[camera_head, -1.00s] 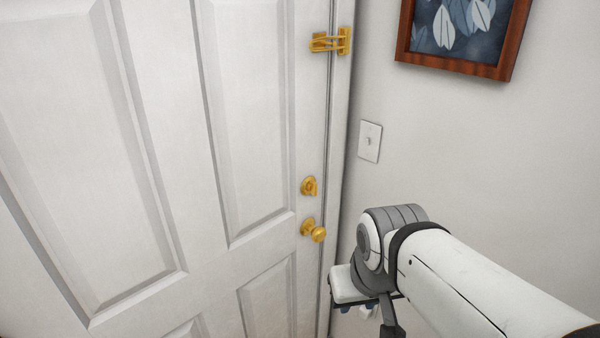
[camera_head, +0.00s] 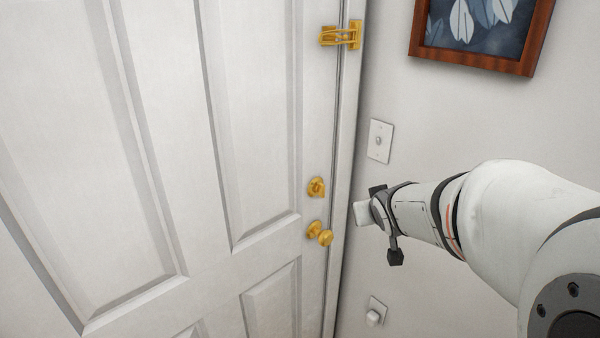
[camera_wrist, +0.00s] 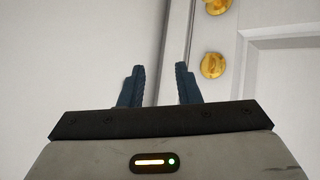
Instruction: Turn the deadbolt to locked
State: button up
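The brass deadbolt (camera_head: 317,187) sits on the white door (camera_head: 170,150) near its right edge, just above the round brass knob (camera_head: 325,237). In the wrist view two brass pieces show at the upper right, one cut by the top edge (camera_wrist: 217,5) and one lower (camera_wrist: 213,65); I cannot tell for sure which is the deadbolt. My gripper (camera_wrist: 160,75) has two blue fingers held apart with nothing between them. In the head view, my gripper's end is right of the deadbolt, apart from it, and its fingers are not clearly visible.
A brass swing-bar latch (camera_head: 341,36) is higher on the door edge and frame.

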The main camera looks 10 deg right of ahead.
aim_at(324, 190)
jog(key=w+a+f+n+t+y, duration=0.1)
jog(key=w+a+f+n+y, duration=0.1)
jog(key=w+y, duration=0.2)
jog(key=w+a+f+n+t+y, duration=0.1)
jog(key=w+a+f+n+y, duration=0.1)
jog(key=w, duration=0.5)
jog(key=w+a+f+n+t+y+b, duration=0.1)
jog(key=w+a+f+n+t+y, duration=0.1)
jog(key=w+y, duration=0.4)
jog(key=shift+w+a+f+y, duration=0.15)
jog(key=shift+a+f+y, duration=0.15)
jog(key=shift+a, duration=0.4)
jog(key=shift+c, duration=0.2)
grip_shut()
